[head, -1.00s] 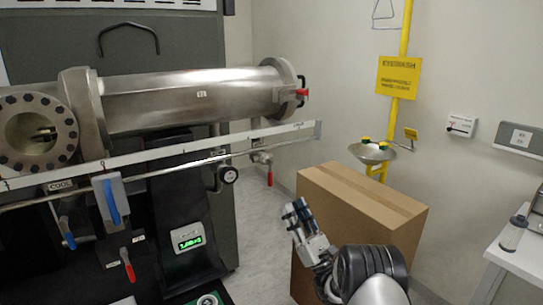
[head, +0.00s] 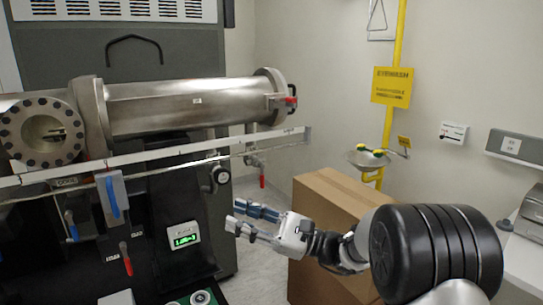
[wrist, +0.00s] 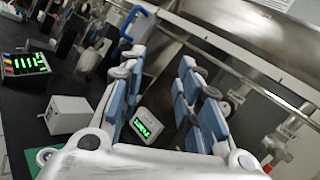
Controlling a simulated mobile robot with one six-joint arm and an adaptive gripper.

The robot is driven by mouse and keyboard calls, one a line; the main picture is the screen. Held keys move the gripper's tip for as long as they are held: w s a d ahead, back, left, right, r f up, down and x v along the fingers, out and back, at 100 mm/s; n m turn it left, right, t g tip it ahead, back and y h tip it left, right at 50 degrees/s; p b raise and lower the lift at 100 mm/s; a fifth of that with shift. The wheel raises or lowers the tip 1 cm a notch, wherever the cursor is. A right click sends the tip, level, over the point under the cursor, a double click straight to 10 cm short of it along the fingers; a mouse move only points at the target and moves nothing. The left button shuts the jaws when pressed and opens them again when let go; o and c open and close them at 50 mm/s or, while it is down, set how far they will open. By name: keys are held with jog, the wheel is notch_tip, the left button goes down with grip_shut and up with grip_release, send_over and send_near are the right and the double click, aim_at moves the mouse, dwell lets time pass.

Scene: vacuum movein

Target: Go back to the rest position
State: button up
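My gripper (head: 236,214) is stretched out to the left in the head view, in front of the cardboard box (head: 335,200) and to the right of the small green display (head: 185,240). In the wrist view my gripper (wrist: 160,68) has its two blue-padded fingers well apart, with nothing between the pads. Beyond the gap, a lit display box (wrist: 149,125) shows. No held object is in view.
The steel vacuum chamber (head: 195,102) and its rail (head: 150,158) run across the left, with valve handles below. The eyewash station (head: 368,158) stands behind the box. A white table (head: 522,258) is at the right. Some floor shows between bench and box.

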jog(key=s+d+f+n+g+h, duration=0.1)
jog(key=s+n+g+h, duration=0.15)
jog(key=s, duration=0.45)
jog(key=s+f+n+g+h, duration=0.15)
jog(key=s+n+h, duration=0.25)
jog(key=s, duration=0.4)
jog(key=s+d+f+n+g+h, duration=0.1)
jog(key=s+n+h, duration=0.25)
jog(key=s, duration=0.35)
jog(key=s+d+f+n+t+h, duration=0.2)
jog(key=s+d+h, duration=0.3)
jog(key=d, duration=0.4)
jog(key=s+d+f+n+t+h, duration=0.3)
jog(key=s+d+n+h, duration=0.1)
jog(key=d, duration=0.5)
jog(key=shift+s+d+f+t+h, duration=0.35)
jog(key=shift+s+h, duration=0.25)
jog(key=shift+h, duration=0.2)
jog(key=shift+a, duration=0.15)
